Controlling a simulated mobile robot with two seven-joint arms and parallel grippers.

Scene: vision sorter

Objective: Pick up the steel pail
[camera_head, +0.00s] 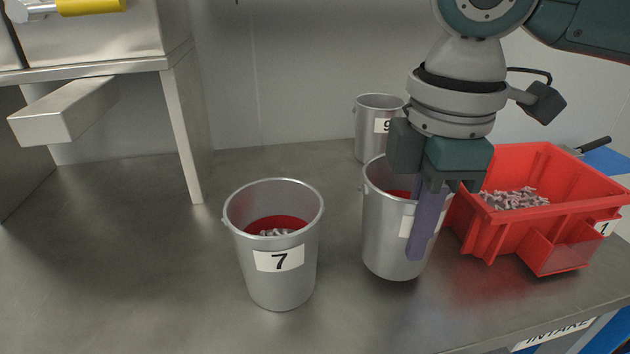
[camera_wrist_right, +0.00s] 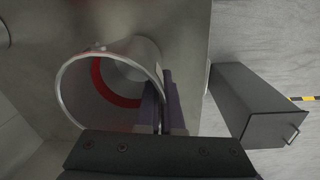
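A steel pail (camera_head: 385,235) stands at the middle right of the bench, its white label partly hidden by a finger and some red showing inside. My right gripper (camera_head: 428,220) comes down from above at its right side. One purple finger lies outside the wall; the other is hidden in the head view. In the right wrist view the pail's rim (camera_wrist_right: 75,75) runs between the two close fingers (camera_wrist_right: 162,105), so the gripper is shut on the wall. Whether the pail's base touches the bench is unclear. My left gripper is not in view.
Another pail labelled 7 (camera_head: 280,285) stands to the left, with small metal parts inside. A third pail (camera_head: 370,125) labelled 9 stands behind. A red bin (camera_head: 575,215) of metal parts is close at right. The bench's left part (camera_head: 110,270) is clear.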

